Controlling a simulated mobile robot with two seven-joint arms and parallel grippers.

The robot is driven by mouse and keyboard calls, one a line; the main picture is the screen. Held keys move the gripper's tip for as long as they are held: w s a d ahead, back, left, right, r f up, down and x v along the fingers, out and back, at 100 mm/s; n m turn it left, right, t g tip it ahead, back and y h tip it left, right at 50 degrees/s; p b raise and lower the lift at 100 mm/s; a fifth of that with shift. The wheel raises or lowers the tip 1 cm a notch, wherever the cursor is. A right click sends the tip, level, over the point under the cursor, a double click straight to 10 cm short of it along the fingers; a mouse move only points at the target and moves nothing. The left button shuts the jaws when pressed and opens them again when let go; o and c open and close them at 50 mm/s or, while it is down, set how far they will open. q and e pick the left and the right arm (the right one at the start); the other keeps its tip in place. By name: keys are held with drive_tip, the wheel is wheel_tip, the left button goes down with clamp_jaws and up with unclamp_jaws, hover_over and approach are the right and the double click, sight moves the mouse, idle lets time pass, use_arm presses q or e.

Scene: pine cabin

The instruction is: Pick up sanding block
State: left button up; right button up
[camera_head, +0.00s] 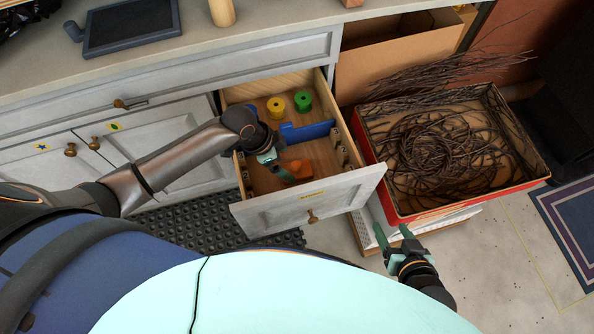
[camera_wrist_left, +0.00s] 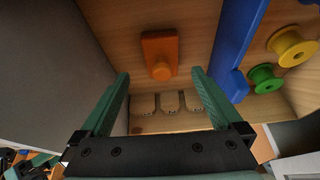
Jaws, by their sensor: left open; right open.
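The sanding block, an orange block with a round knob, lies on the floor of the open drawer (camera_head: 345,192), near its front panel. It shows in the head view (camera_head: 298,169) and in the left wrist view (camera_wrist_left: 158,46). My left gripper (camera_head: 277,168) reaches into the drawer just left of the block. In the left wrist view its two green fingers (camera_wrist_left: 160,76) are apart, with the block beyond the tips and nothing between them. My right gripper (camera_head: 392,237) is open and empty, low and outside the drawer, to its right.
A blue divider (camera_head: 306,131) stands behind the block, with a yellow spool (camera_head: 276,107) and a green spool (camera_head: 303,101) beyond it. The drawer's side walls are close around my left gripper. A red-sided box of twigs (camera_head: 440,204) stands right of the drawer.

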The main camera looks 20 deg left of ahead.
sight(293, 165)
use_arm(q)
drive_tip(key=x, duration=0.2)
drive_tip(key=b+x, duration=0.1)
drive_tip(key=x, duration=0.1)
drive_tip(key=b+x, duration=0.1)
drive_tip(key=x, duration=0.1)
drive_tip(key=shift+w+d, duration=0.2)
drive_tip(key=shift+w, duration=0.1)
drive_tip(key=shift+d+f, duration=0.1)
drive_tip(key=shift+f, duration=0.2)
drive_tip(key=shift+w, duration=0.1)
drive_tip(key=c, duration=1.5)
